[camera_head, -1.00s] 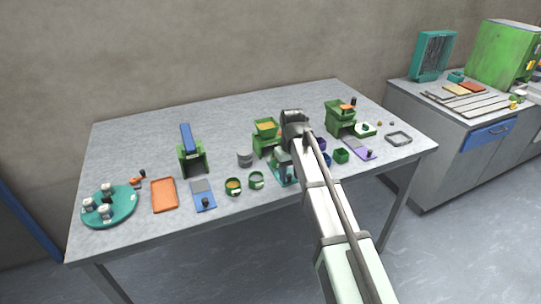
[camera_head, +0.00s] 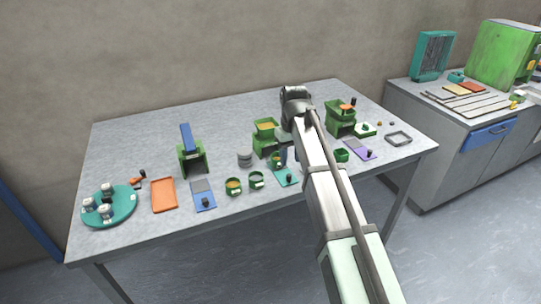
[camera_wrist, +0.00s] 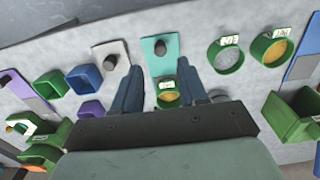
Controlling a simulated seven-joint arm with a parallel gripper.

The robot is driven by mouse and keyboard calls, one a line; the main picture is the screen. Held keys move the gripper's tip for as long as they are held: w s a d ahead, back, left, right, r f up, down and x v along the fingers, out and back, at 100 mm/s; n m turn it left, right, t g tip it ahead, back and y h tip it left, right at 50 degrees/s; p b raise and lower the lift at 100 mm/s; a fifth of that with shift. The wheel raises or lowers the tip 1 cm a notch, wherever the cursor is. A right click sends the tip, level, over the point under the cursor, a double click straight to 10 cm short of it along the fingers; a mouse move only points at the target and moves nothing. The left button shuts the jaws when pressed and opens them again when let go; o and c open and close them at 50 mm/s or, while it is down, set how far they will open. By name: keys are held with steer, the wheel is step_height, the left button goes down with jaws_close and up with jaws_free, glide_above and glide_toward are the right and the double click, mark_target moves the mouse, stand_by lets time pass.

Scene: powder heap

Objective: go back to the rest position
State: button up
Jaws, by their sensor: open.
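My gripper (camera_wrist: 159,66) is open and empty in the wrist view, its two dark blue fingers spread apart above the table. Between and beyond them lie a teal board (camera_wrist: 159,56) with a dark knob and a small green cup (camera_wrist: 167,96) with yellow contents. In the head view, my arm reaches in from the lower right over the table, and its wrist hides most of the gripper. The teal board (camera_head: 287,177) and the green cup show just left of the arm. I cannot tell the exact height of the fingers above the cup.
A side counter (camera_head: 440,150) stands at the right. The table's back left is clear.

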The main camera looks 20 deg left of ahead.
stand_by(0.4)
